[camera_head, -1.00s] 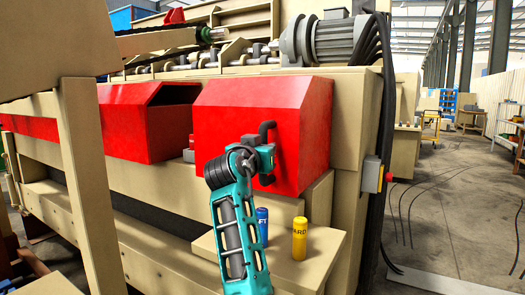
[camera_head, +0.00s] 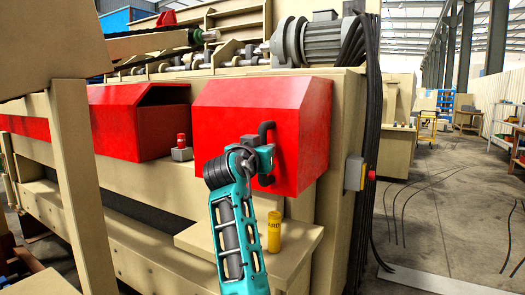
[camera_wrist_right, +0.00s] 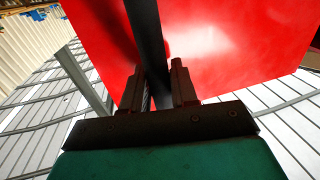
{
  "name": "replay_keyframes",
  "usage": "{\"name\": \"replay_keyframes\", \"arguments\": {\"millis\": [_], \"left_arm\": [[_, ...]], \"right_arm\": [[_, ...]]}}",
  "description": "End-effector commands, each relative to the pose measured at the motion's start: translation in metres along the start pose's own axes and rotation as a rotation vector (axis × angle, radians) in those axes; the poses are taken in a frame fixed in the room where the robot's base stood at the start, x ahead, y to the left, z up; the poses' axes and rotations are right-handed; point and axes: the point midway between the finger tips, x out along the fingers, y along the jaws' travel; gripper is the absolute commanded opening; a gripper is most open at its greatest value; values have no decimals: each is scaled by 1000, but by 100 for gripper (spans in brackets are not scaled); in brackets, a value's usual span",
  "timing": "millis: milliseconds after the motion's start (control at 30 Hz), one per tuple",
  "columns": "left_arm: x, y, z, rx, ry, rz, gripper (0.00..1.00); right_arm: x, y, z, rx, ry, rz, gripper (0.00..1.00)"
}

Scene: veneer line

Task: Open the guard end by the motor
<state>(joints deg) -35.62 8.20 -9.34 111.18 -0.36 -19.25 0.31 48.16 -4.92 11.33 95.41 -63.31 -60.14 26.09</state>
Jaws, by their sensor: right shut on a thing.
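The red guard end (camera_head: 245,125) sits on the beige machine below the grey motor (camera_head: 322,40). Its dark bar handle (camera_head: 267,133) is on the front right face. My right gripper (camera_head: 262,157) is shut on this handle; the teal arm comes up from the bottom. In the right wrist view the fingers (camera_wrist_right: 160,88) close around the dark handle bar (camera_wrist_right: 148,40) in front of the red face (camera_wrist_right: 225,40). A second red guard (camera_head: 130,120) lies to the left, separated by a gap. My left gripper is not in view.
A small red-topped grey box (camera_head: 181,150) shows in the gap between the guards. A yellow can (camera_head: 274,231) stands on a beige ledge (camera_head: 305,240) below the guard. A grey switch box (camera_head: 355,173) and black cables (camera_head: 371,130) are at right. Floor beyond is open, with loose cables.

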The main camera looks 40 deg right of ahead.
Motion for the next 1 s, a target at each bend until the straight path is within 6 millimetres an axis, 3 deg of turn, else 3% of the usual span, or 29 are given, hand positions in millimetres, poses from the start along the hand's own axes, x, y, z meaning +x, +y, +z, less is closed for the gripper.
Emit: {"name": "replay_keyframes", "arguments": {"millis": [233,567,1000], "left_arm": [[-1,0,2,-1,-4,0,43],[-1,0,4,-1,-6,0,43],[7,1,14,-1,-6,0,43]], "right_arm": [[0,0,0,0,-1,-1,46],[-7,-1,1,1,1,-2,46],[-95,-1,2,2,-2,-5,46]]}}
